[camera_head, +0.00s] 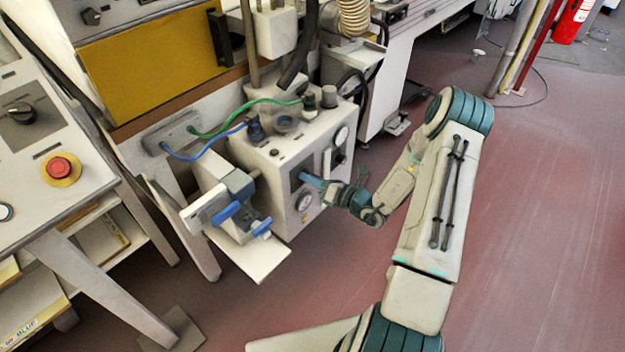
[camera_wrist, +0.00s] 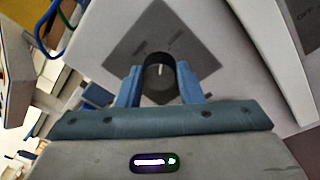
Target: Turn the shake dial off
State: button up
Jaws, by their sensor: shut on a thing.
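The shake dial is a round black knob (camera_wrist: 159,72) on a dark grey square plate (camera_wrist: 190,42) in the wrist view. A pale pointer mark shows on its face. My gripper (camera_wrist: 160,85) has a blue finger on each side of the knob and is shut on it. In the head view my gripper (camera_head: 318,183) reaches the front of a white machine box (camera_head: 277,165) from the right. There the knob is hidden by my gripper, and only part of its dark plate shows.
A blue-handled clamp (camera_head: 232,206) stands left of the box. Green and blue hoses run above it. A red button (camera_head: 61,169) is on the left console. The red floor (camera_head: 540,230) at right is clear.

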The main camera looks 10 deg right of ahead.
jog(key=n+h+b, duration=0.1)
jog(key=n+b, duration=0.3)
jog(key=n, duration=0.2)
jog(key=n+b, duration=0.4)
jog(key=n, duration=0.1)
jog(key=shift+s+a+f+n+h, duration=0.1)
jog(key=shift+a+f+n+h, duration=0.1)
jog(key=shift+n+h, duration=0.2)
jog(key=n+b, duration=0.3)
jog(key=b, duration=0.2)
jog(key=shift+f+t+b, duration=0.1)
jog(key=shift+t+b, duration=0.2)
jog(key=shift+b, duration=0.1)
jog(key=n+b, duration=0.3)
jog(key=b, duration=0.2)
jog(key=shift+h+b, duration=0.3)
jog(key=shift+b, duration=0.1)
jog(key=n+b, duration=0.4)
jog(key=b, duration=0.4)
jog(key=shift+s+t+b, duration=0.1)
jog(key=shift+t+b, duration=0.3)
jog(key=shift+r+n+b, duration=0.3)
jog(key=shift+n+b, duration=0.05)
jog(key=shift+n, duration=0.05)
jog(key=o, duration=1)
